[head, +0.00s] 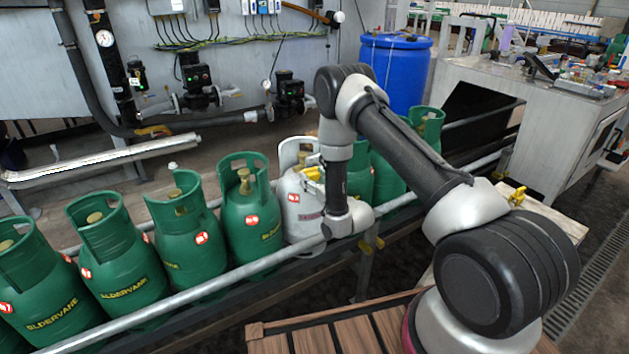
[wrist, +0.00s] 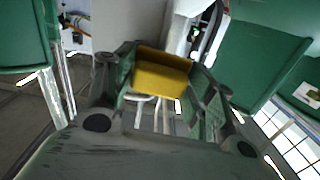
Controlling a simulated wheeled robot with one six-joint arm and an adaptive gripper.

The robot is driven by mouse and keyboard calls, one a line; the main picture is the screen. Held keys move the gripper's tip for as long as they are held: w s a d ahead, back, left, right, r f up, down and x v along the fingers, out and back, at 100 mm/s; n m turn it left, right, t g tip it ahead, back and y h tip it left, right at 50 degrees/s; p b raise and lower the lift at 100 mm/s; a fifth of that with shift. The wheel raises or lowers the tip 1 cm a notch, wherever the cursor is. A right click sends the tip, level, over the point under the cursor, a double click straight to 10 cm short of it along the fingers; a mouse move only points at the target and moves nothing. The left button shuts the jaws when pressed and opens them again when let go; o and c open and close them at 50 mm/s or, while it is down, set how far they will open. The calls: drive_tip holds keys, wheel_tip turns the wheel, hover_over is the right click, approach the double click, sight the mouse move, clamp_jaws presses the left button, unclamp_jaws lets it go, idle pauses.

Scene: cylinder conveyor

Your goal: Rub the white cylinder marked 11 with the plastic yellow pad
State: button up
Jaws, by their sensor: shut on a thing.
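The white cylinder (head: 299,228) stands upright in the row on the conveyor, between green cylinders. It has a small red label near its left side; its number is too small to read. My arm hides part of its right side. My gripper (head: 321,178) is at the upper part of the white cylinder, shut on the yellow pad (head: 311,173). In the wrist view, the yellow pad (wrist: 161,75) sits between both fingers of my gripper (wrist: 163,82). Whether the pad touches the cylinder cannot be told.
Green cylinders stand close on both sides, one on the left (head: 250,220) and one on the right (head: 388,175). A metal rail (head: 215,287) runs along the conveyor's front. A blue drum (head: 398,75) stands behind, and a wooden slatted surface (head: 345,335) lies in front.

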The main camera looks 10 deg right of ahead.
drive_tip(key=shift+w+a, duration=0.15)
drive_tip(key=shift+w, duration=0.25)
drive_tip(key=w+d, duration=0.2)
drive_tip(key=d, duration=0.4)
idle(0.6)
drive_tip(key=shift+s+a, duration=0.1)
drive_tip(key=shift+a, duration=0.05)
drive_tip(key=shift+s+a, duration=0.3)
drive_tip(key=shift+a, duration=0.65)
drive_tip(key=shift+s+a, duration=0.35)
drive_tip(key=shift+a, duration=0.65)
drive_tip(key=shift+s+a, duration=0.3)
drive_tip(key=shift+a, duration=0.65)
drive_tip(key=shift+v, duration=3.05)
